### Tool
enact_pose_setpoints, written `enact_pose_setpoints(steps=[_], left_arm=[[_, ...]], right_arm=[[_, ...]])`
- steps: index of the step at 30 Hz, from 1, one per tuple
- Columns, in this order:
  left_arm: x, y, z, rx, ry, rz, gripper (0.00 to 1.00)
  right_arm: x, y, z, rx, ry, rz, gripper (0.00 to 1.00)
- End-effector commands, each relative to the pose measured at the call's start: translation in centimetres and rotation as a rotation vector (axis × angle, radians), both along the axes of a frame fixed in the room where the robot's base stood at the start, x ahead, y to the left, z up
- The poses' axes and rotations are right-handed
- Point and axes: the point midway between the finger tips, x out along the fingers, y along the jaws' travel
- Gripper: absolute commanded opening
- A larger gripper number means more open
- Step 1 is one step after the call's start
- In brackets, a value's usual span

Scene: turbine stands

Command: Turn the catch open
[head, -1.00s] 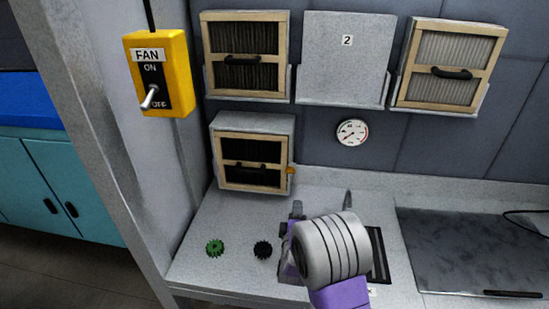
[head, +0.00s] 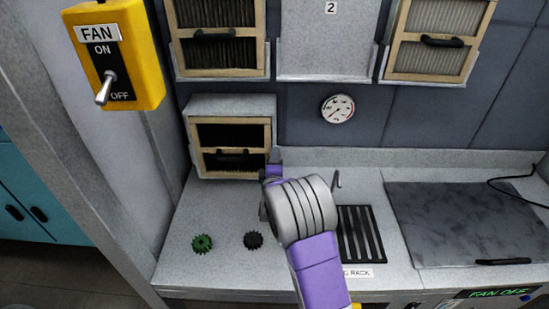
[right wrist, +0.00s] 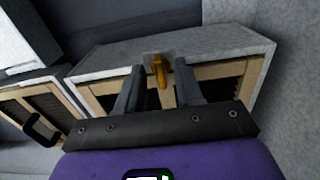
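The orange catch (right wrist: 161,72) sits at the edge of the lower housing (right wrist: 215,45), over the wooden-framed filter, in the right wrist view. My right gripper (right wrist: 158,68) is open, with one finger on each side of the catch in that view. I cannot tell whether either finger touches it. In the head view the right gripper (head: 273,160) is at the right side of the lower filter (head: 232,136) and hides the catch. My left gripper is not in view.
A yellow fan switch box (head: 121,55) hangs at left. Upper filters and a numbered panel (head: 330,40) line the wall beside a gauge (head: 338,109). A green gear (head: 202,244), a black gear (head: 253,240) and a slotted rack (head: 361,235) are on the bench.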

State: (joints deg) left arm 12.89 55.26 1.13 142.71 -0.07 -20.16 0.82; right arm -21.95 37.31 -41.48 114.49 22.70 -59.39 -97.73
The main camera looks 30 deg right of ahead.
Motion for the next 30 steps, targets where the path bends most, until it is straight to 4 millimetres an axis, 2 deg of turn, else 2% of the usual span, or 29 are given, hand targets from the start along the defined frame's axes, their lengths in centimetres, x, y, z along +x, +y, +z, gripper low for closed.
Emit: enact_pose_setpoints(steps=[6,23,30], left_arm=[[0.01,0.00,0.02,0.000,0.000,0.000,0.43],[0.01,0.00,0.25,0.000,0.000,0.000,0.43],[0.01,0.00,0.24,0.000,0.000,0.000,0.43]], right_arm=[[0.57,-0.39,-0.07,0.001,0.002,0.000,0.36],[0.56,-0.38,-0.04,0.001,0.000,0.000,0.36],[0.56,-0.37,-0.05,0.001,0.001,0.000,0.00]])
